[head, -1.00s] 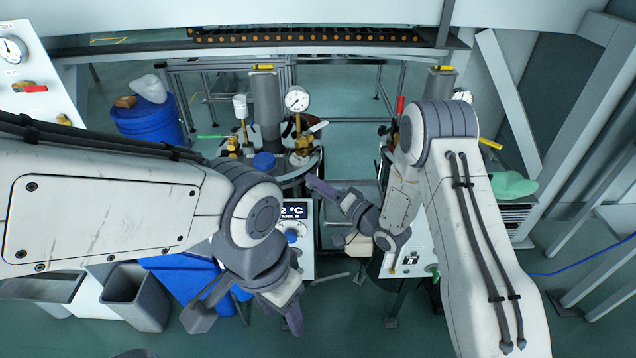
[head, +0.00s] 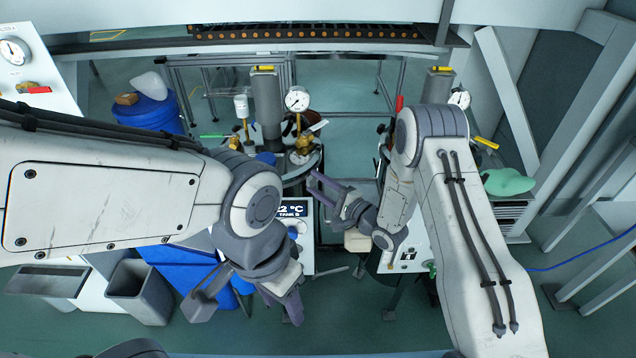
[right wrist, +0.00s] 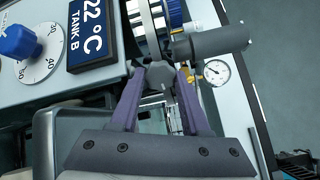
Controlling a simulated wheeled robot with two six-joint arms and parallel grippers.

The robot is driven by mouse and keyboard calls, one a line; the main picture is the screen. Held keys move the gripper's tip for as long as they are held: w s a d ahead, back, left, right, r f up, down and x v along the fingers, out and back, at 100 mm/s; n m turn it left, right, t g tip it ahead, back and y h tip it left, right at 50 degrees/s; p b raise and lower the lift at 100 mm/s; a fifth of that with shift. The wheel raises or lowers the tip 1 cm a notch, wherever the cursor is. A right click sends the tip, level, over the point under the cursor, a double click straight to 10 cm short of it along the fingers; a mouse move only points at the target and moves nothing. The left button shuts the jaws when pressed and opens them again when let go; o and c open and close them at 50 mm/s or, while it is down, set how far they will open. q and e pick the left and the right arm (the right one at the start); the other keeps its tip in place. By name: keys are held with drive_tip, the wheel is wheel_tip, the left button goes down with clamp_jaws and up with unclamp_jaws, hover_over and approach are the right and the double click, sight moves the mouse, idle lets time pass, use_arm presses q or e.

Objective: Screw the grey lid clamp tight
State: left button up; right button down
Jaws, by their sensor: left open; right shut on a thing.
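The grey lid clamp shows in the right wrist view as a small grey knob (right wrist: 158,78) at the tank's edge. My right gripper (right wrist: 160,72) is shut on it, with a purple finger on either side. In the head view my right gripper (head: 314,182) points left at the rim of the tank lid (head: 296,170); the clamp is too small to make out there. My left gripper (head: 245,303) hangs open and empty at the lower left, below and apart from the tank.
The TANK B display (head: 294,209) shows beside the tank; its blue knob (right wrist: 18,42) is in the wrist view. A blue barrel (head: 148,112) stands behind left; grey bins (head: 140,290) are front left.

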drive_tip(key=shift+d+m, duration=0.1)
drive_tip(key=shift+m, duration=0.3)
drive_tip(key=shift+c, duration=1.9)
unclamp_jaws()
drive_tip(key=shift+f, duration=0.1)
